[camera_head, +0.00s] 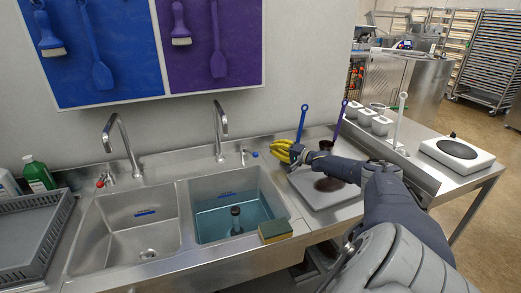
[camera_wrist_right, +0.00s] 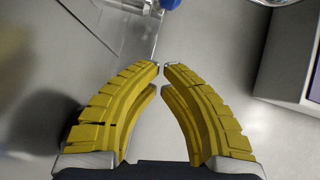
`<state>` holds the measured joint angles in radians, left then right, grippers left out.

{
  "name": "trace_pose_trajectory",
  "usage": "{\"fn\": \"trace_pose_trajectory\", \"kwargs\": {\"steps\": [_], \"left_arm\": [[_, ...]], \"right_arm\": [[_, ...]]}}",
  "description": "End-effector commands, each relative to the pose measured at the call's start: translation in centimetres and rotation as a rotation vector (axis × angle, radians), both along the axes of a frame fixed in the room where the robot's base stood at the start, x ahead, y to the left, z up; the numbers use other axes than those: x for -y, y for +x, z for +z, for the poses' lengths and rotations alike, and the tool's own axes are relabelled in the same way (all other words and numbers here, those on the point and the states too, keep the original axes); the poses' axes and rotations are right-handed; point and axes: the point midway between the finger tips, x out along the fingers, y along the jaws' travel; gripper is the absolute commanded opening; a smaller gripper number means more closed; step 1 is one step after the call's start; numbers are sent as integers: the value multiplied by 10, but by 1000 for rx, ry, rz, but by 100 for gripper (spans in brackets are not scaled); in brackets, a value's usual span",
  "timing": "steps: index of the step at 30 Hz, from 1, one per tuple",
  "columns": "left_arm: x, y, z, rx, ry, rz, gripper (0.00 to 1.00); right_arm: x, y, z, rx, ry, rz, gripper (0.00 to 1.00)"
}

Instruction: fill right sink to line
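The right sink (camera_head: 268,190) holds clear bluish water. A dark upright plug or pipe (camera_head: 236,212) stands in it, and a small blue mark (camera_head: 227,194) is on its back wall. The right faucet (camera_head: 219,120) arches over it, and no stream shows. A blue-tipped tap lever (camera_head: 250,154) sits right of that faucet. My right gripper (camera_head: 280,149) has yellow fingers and is just right of the lever. In the wrist view its fingertips (camera_wrist_right: 160,67) nearly meet with nothing between them, and a blue tip (camera_wrist_right: 170,4) is ahead, apart from them. My left gripper is out of view.
The left sink (camera_head: 105,240) is empty, with a red-tipped lever (camera_head: 102,182) behind it. A yellow-green sponge (camera_head: 275,231) lies on the right sink's front corner. A grey tray (camera_head: 330,197) lies under my right arm. A grey rack (camera_head: 35,235) stands at left.

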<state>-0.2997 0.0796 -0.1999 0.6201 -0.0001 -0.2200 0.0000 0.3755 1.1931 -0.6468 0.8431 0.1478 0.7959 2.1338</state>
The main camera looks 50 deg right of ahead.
Motion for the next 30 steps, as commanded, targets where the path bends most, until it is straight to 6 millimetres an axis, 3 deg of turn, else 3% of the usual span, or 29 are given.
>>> {"fn": "trace_pose_trajectory", "kwargs": {"steps": [17,30], "left_arm": [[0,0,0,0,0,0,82],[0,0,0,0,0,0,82]], "right_arm": [[-4,44,-1,2,1,0,0],[-35,47,-8,1,1,2,0]]}}
